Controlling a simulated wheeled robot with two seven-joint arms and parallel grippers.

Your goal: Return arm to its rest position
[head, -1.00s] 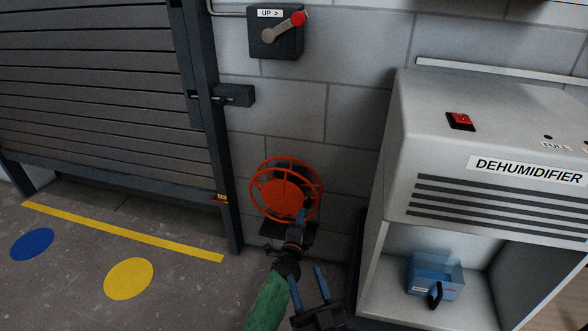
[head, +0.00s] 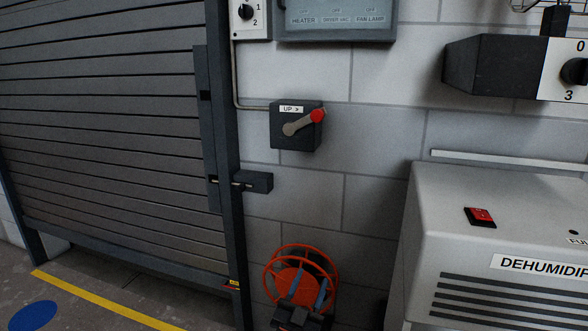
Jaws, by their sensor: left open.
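My left gripper (head: 309,286) is at the bottom centre of the head view. Its two blue fingers stand apart with nothing between them. The fingers show in front of the orange hose reel (head: 277,265) low on the wall and hide part of it. I cannot tell whether they touch the reel. The rest of the arm is below the picture's edge. My right gripper is not in view.
A slatted shutter (head: 110,130) fills the left. A lever box (head: 296,140) marked UP and a latch block (head: 254,182) are on the wall. A dehumidifier (head: 450,235) stands at right; a dark box with a dial (head: 490,66) juts out above it.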

